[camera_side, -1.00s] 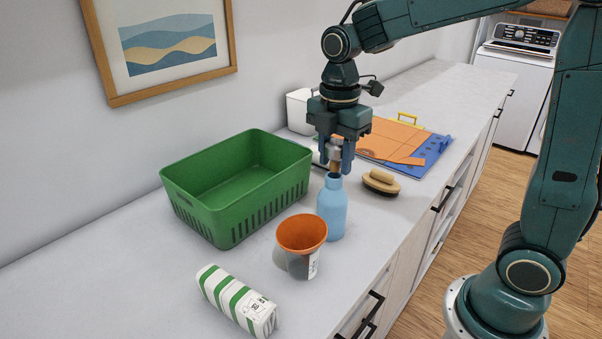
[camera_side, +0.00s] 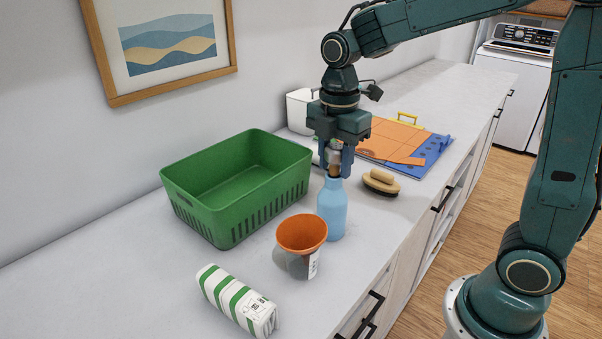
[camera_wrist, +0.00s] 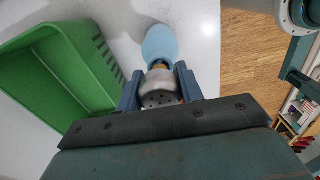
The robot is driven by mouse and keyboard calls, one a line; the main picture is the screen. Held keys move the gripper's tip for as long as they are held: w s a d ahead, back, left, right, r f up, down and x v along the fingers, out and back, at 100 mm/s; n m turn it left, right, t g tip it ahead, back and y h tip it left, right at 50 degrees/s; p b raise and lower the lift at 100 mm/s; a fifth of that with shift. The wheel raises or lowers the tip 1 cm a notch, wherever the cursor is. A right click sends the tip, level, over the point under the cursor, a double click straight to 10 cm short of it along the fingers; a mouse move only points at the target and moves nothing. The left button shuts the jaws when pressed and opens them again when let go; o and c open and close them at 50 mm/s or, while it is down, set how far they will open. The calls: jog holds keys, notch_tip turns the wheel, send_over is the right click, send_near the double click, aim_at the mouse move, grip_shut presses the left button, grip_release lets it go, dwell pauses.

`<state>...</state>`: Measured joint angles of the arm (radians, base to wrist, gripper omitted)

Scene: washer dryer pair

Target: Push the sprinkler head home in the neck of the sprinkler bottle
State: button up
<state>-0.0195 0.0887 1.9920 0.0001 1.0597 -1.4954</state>
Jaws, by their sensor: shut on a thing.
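The light-blue sprinkler bottle (camera_side: 332,211) stands upright on the counter, right of the green basket. It also shows in the wrist view (camera_wrist: 160,46). My gripper (camera_side: 336,168) is directly above its neck, pointing down. Its jaws are shut on the sprinkler head (camera_wrist: 159,88), a silvery piece with a perforated face and a brown-orange lower part. In the wrist view the head lies between both fingers and in line with the bottle. Its lower end is at the bottle mouth; the fingers partly hide the join, so I cannot tell how deep it sits.
A green basket (camera_side: 198,217) stands close on the left. An orange-and-grey cup (camera_side: 297,262) is just in front of the bottle. A wooden brush (camera_side: 381,182) lies to the right. A green-striped packet (camera_side: 237,300) lies at the front; a blue board (camera_side: 437,148) lies behind.

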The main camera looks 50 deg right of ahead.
jog(key=shift+f, duration=1.05)
dwell(0.4)
jog(key=o, duration=1)
jog(key=shift+o, duration=0.2)
jog(key=shift+r, duration=0.1)
notch_tip(320, 180, up, 14)
jog(key=shift+f, duration=0.15)
